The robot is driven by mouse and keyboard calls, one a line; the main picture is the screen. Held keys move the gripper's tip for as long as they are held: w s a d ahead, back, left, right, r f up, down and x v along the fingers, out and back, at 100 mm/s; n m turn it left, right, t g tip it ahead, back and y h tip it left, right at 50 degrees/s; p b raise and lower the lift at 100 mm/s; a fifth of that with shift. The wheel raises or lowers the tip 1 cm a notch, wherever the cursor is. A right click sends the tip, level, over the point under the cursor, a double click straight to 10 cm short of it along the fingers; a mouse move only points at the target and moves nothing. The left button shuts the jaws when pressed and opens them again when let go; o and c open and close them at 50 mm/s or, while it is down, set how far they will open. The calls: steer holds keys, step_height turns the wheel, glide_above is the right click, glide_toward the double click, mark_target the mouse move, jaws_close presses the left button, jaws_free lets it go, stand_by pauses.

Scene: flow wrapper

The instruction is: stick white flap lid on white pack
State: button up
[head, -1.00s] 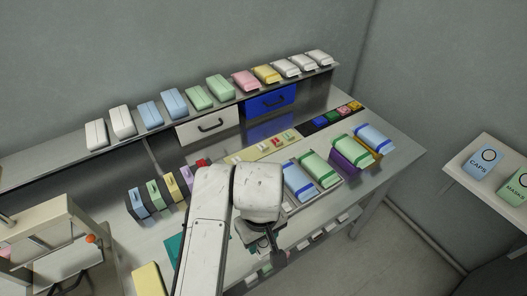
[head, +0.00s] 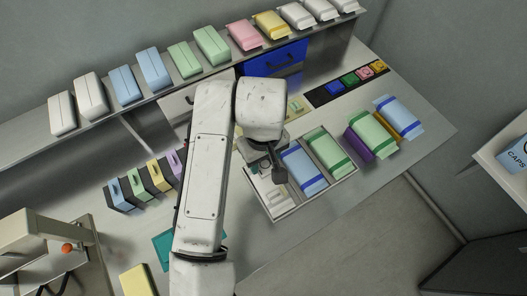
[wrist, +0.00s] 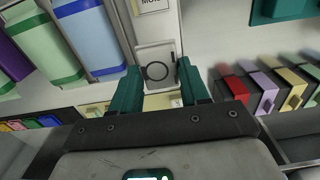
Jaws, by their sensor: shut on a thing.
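My gripper (wrist: 160,78) has two teal fingers. They are closed on the sides of a small pale square with a dark ring, which appears to be the white flap lid (wrist: 157,54). In the head view my gripper (head: 272,168) hangs over the left part of the open tray; my arm hides the lid there. White packs stand on the raised shelf, at its left end (head: 62,113) and its right end (head: 297,15). Which white pack is meant, I cannot tell. Whether the lid touches anything below is unclear.
The tray (head: 316,204) also holds a blue pack (head: 303,169) and a green pack (head: 328,150), close right of my gripper. Several coloured blocks (head: 157,178) stand left of my arm. The table's front right is clear.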

steer(key=shift+f+b, duration=2.05)
steer(key=shift+f, duration=0.5)
steer(key=shift+f, duration=0.25)
steer(key=o, duration=1.1)
step_height(320, 180, up, 11)
steer(key=shift+f+p, duration=0.1)
steer(key=shift+p, duration=0.25)
